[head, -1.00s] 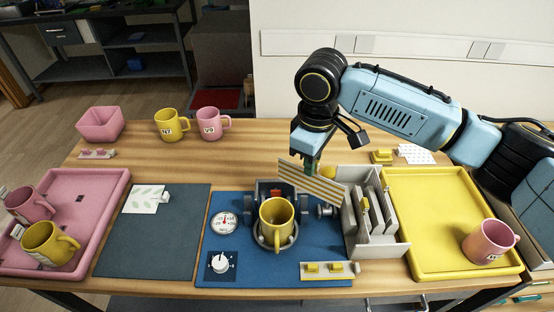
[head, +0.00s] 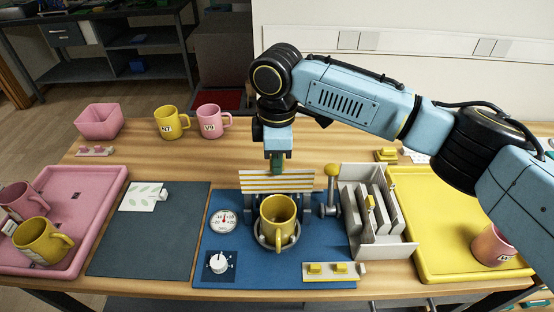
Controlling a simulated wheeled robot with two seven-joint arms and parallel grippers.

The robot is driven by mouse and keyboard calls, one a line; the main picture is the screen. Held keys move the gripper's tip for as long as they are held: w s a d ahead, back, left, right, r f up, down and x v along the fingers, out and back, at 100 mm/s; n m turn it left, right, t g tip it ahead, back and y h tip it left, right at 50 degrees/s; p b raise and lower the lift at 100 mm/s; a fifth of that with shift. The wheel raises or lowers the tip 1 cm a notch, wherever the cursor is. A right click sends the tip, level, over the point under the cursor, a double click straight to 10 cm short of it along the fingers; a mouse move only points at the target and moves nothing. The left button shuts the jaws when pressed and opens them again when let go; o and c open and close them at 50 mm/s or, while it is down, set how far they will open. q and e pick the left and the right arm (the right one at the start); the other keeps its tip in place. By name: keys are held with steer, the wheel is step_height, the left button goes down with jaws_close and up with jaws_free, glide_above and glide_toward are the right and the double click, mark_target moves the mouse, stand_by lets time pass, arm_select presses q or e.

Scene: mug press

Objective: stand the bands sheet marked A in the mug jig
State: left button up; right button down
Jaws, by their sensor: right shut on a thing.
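The bands sheet (head: 277,182) is white with yellow-brown stripes. My right gripper (head: 277,166) is shut on its upper edge and holds it upright, just behind the yellow mug (head: 277,218). That mug stands in the mug jig (head: 261,243) on the blue mat, with its handle toward the front. The sheet hides part of the press behind the mug. I cannot tell whether the sheet touches the mug or jig, and no letter on it is readable. My left gripper is not in view.
A lever with a yellow knob (head: 331,170) stands right of the jig. A grey rack (head: 385,240) with upright sheets is beside it, then a yellow tray (head: 430,271). A dark mat (head: 140,245) and pink tray (head: 85,255) are left. Two mugs stand at the back.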

mark_target(277, 179)
steer(key=shift+f+b, duration=0.4)
steer(key=shift+f, duration=0.25)
steer(key=shift+f+b, duration=0.5)
steer(key=shift+b, duration=0.4)
steer(key=shift+f, duration=0.2)
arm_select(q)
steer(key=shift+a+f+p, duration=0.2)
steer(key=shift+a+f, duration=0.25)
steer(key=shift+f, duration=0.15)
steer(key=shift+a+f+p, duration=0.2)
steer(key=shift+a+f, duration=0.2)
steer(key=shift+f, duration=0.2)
arm_select(e)
steer(key=shift+f, duration=1.6)
steer(key=c, duration=1.5)
jaws_free()
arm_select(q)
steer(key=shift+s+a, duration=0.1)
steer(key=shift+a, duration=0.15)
arm_select(e)
steer(key=shift+o, duration=0.5)
